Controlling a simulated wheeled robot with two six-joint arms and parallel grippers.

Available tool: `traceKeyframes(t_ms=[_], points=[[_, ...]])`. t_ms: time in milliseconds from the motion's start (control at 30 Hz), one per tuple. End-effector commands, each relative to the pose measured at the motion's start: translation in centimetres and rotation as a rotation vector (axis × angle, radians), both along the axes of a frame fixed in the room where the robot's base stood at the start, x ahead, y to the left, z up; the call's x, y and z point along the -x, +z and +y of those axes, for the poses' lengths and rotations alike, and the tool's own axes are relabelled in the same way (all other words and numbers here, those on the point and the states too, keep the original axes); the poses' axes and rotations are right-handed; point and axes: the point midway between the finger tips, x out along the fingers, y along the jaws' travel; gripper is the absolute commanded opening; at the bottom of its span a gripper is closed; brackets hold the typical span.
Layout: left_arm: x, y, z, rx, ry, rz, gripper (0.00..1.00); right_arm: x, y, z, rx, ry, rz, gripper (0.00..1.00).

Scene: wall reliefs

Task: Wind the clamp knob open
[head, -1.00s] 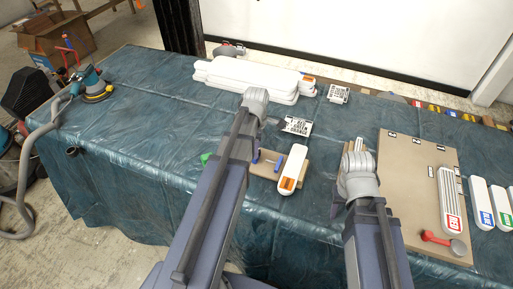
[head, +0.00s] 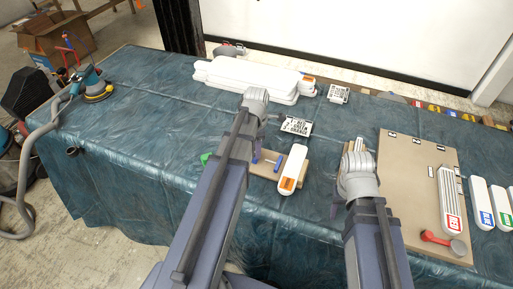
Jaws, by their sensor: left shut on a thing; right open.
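The clamp is a wooden base (head: 265,168) with blue upright parts (head: 278,164) and a green piece (head: 206,158) at its left end. My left gripper (head: 254,104) is seen only at the wrist, over the clamp. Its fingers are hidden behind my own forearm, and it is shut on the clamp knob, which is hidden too. My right gripper (head: 356,149) is open and empty, beside the brown board, apart from the clamp.
A brown board (head: 405,160) at the right carries a white panel with a red label (head: 450,200) and a red-handled tool (head: 440,238). White slabs (head: 255,78) and stencil plates (head: 297,126) lie behind. A sander (head: 95,85) is far left. The left tabletop is mostly clear.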

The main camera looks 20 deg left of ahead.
Motion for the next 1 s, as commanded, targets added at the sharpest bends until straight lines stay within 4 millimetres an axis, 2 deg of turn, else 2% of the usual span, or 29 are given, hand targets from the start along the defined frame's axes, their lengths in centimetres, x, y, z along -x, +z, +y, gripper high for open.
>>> traceKeyframes(t_ms=[167, 200, 467, 767, 1000], points=[[0.0, 0.0, 0.0, 0.000, -0.001, 0.000, 0.00, 0.0, 0.0, 0.0, 0.000, 0.000, 0.000, 0.50], [0.0, 0.0, 0.0, 0.000, -0.001, 0.000, 0.40, 0.0, 0.0, 0.0, 0.000, 0.000, 0.000, 0.50], [0.0, 0.0, 0.0, 0.000, -0.001, 0.000, 0.69, 0.0, 0.0, 0.0, 0.000, 0.000, 0.000, 0.50], [0.0, 0.1, 0.0, 0.000, -0.001, 0.000, 0.69, 0.0, 0.1, 0.0, 0.000, 0.000, 0.000, 0.50], [0.0, 1.5, 0.0, 0.000, -0.001, 0.000, 0.69, 0.0, 1.5, 0.0, 0.000, 0.000, 0.000, 0.50]])
